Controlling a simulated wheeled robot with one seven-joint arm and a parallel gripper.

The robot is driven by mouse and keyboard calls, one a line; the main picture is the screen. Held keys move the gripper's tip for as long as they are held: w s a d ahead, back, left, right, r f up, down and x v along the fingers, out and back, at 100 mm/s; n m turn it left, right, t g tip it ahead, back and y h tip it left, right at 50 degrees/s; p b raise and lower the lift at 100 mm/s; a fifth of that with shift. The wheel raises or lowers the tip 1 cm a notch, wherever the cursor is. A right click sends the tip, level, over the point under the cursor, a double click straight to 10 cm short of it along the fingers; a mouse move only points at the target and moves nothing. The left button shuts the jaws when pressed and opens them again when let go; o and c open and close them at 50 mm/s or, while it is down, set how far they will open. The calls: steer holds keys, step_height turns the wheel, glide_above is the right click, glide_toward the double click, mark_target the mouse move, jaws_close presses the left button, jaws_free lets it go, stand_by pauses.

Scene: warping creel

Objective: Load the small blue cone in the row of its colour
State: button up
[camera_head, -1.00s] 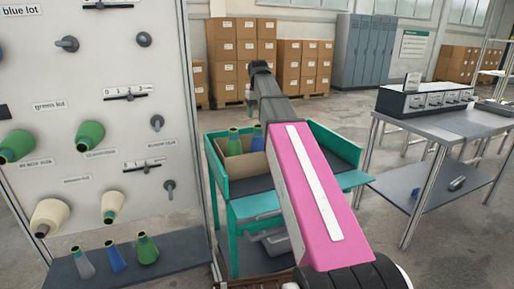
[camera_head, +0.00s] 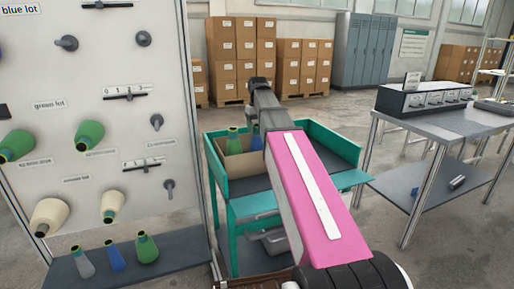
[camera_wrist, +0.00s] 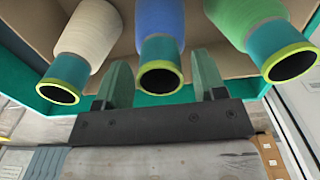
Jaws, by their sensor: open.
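A blue cone (camera_wrist: 160,30) with a teal nose and yellow-green rim lies between the two spread fingers of my gripper (camera_wrist: 162,84) in the wrist view. The gripper is open; I cannot tell whether a finger touches the cone. This blue cone also shows in the head view (camera_head: 257,138), in a carton, partly hidden by my arm. Another blue cone (camera_head: 116,257) stands on the shelf below the creel panel. The top row, labelled "blue lot", shows two bare pegs, a left peg (camera_head: 67,43) and a right peg (camera_head: 143,39).
A cream cone (camera_wrist: 90,35) and a green cone (camera_wrist: 250,20) flank the blue one closely. The carton (camera_head: 212,160) sits in a teal cart (camera_head: 330,145). The panel (camera_head: 165,85) holds green and cream cones in lower rows. A grey table (camera_head: 430,125) stands right.

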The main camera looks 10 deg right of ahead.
steer(key=c, duration=0.9)
steer(key=shift+o, duration=0.2)
steer(key=shift+r, duration=0.1)
steer(key=shift+r, duration=1.5)
